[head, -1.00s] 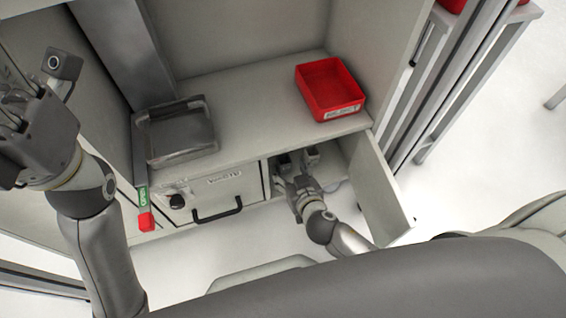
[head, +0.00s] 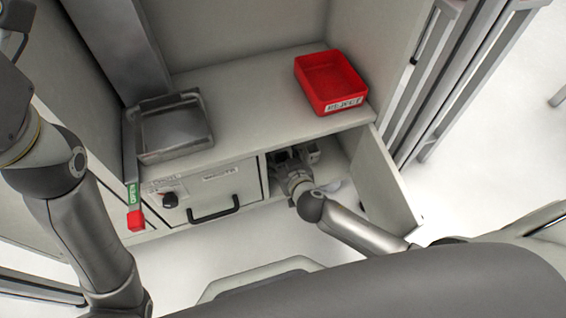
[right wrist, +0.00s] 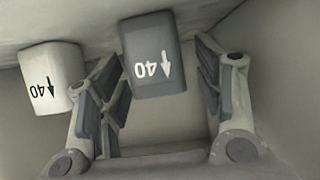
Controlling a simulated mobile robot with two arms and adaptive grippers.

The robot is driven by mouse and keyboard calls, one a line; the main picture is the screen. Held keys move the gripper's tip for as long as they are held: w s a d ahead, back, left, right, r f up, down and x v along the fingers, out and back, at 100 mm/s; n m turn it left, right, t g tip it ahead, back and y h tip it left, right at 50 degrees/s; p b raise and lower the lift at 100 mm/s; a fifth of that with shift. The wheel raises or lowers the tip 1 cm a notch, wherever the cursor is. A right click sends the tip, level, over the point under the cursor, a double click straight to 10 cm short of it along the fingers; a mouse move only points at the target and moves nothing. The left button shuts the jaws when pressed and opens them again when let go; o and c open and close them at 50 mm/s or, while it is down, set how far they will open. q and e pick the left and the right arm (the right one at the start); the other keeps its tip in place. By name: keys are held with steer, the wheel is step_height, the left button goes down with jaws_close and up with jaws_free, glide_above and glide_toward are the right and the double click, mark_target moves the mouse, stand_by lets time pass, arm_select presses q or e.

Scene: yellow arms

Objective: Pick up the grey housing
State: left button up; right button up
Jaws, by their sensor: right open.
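The grey housing (right wrist: 152,55), a dark grey block with white "40" and an arrow on its face, shows in the right wrist view, between and beyond the two fingers. My right gripper (right wrist: 160,95) is open, one finger to each side of it, and I see no clear contact. A white block (right wrist: 50,78) with the same marking in black stands to the left, partly behind the left finger. In the head view my right gripper (head: 286,158) reaches into the open compartment under the shelf and hides much of its inside. My left gripper is out of view.
The compartment's door (head: 380,180) stands open on the right. Left of the compartment is a closed drawer front with a black handle (head: 214,211). On the shelf are a metal tray (head: 142,153) and a red REJECT bin (head: 330,82). A red-ended OPEN lever (head: 135,219) hangs at left.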

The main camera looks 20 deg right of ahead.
steer(key=shift+c, duration=0.3)
steer(key=c, duration=1)
steer(key=shift+o, duration=0.2)
steer(key=shift+r, duration=0.1)
